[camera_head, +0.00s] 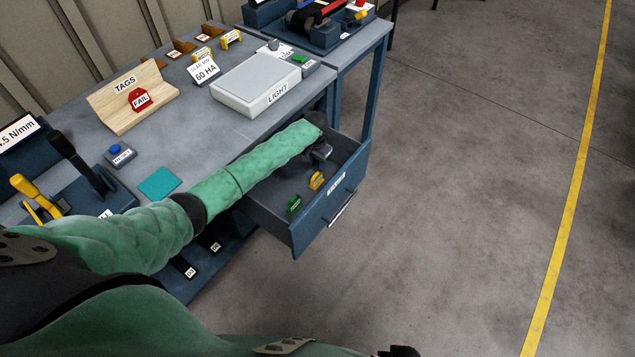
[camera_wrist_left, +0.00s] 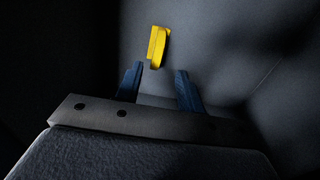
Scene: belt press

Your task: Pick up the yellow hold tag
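The yellow hold tag (camera_head: 317,181) is in the pulled-out blue drawer (camera_head: 330,207), behind a green tag (camera_head: 295,205). My left arm reaches over the drawer, and my left gripper (camera_head: 320,153) is low inside it, partly hidden by my wrist. In the left wrist view, the yellow tag (camera_wrist_left: 158,46) shows just beyond the two blue fingertips. My left gripper (camera_wrist_left: 158,83) is open there, with nothing between its fingers. A small dark piece at the bottom edge of the head view may belong to my right arm; its fingers cannot be made out.
The drawer's walls stand close around my left gripper. Above, the bench holds a light box (camera_head: 258,84), a wooden tag stand (camera_head: 130,97) with a red fail tag (camera_head: 140,99), and a teal pad (camera_head: 160,184). The floor to the right is clear.

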